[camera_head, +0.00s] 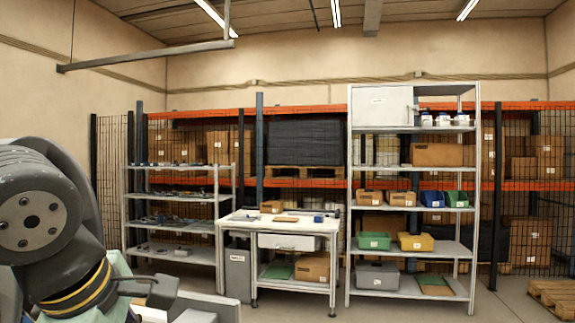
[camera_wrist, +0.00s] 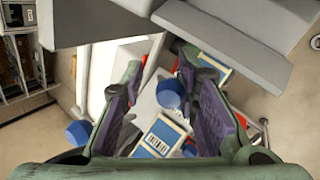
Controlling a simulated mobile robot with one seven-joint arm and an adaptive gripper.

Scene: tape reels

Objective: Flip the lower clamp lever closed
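My gripper (camera_wrist: 160,72) shows in the wrist view with its two purple-padded fingers well apart. It is open, and I see nothing held between the pads. Beyond and below the fingers are a blue round part (camera_wrist: 170,97), a second blue round part (camera_wrist: 78,133) at the left, and light grey surfaces. Large grey panels (camera_wrist: 235,38) cross the top of the wrist view, close to the fingertips. I cannot make out the lower clamp lever for certain in either view. The fingers hide part of what lies behind them.
A blue-edged box with a barcode (camera_wrist: 162,137) lies between the fingers in the wrist view, with another label box (camera_wrist: 208,62) behind the right finger. In the head view, a white workbench (camera_head: 280,226) and shelves (camera_head: 412,210) stand across the room. Pallets (camera_head: 553,296) lie at right.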

